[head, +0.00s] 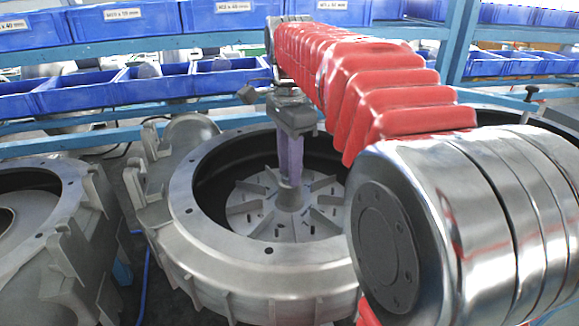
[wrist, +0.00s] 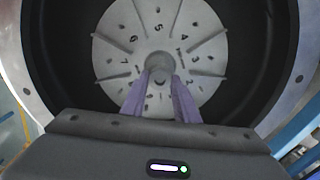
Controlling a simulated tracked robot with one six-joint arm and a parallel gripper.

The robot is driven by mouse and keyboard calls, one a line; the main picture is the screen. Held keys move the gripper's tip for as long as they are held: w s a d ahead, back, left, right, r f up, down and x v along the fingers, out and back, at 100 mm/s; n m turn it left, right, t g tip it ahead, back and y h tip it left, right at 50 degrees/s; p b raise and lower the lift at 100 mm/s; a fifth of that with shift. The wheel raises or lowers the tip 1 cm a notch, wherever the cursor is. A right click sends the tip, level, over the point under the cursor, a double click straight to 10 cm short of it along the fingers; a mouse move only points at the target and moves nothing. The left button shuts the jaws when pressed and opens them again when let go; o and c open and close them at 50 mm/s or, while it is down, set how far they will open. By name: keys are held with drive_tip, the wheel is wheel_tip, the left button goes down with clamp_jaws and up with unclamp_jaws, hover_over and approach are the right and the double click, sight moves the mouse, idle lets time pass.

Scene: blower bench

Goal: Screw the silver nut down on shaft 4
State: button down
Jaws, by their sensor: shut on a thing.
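My gripper (head: 290,182) points down into the round grey blower housing (head: 185,205), with its purple fingers over the hub of the finned impeller disc (head: 255,215). In the wrist view the fingertips (wrist: 161,78) close around a small grey piece at the hub, which I take for the silver nut (wrist: 160,76). The fingers and hub hide most of it. The shaft cannot be told apart from the hub and nut, and no shaft number is readable. The impeller disc (wrist: 115,60) has numbered sectors in the wrist view.
The housing's raised rim (head: 270,250) surrounds my fingers. Another grey housing (head: 45,230) stands at the left. Blue bins (head: 125,20) fill racks behind. My red-sleeved arm covers much of the right side.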

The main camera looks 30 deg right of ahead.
drive_tip(key=m, duration=0.4)
drive_tip(key=shift+m, duration=2.7)
drive_tip(key=c, duration=1.7)
unclamp_jaws()
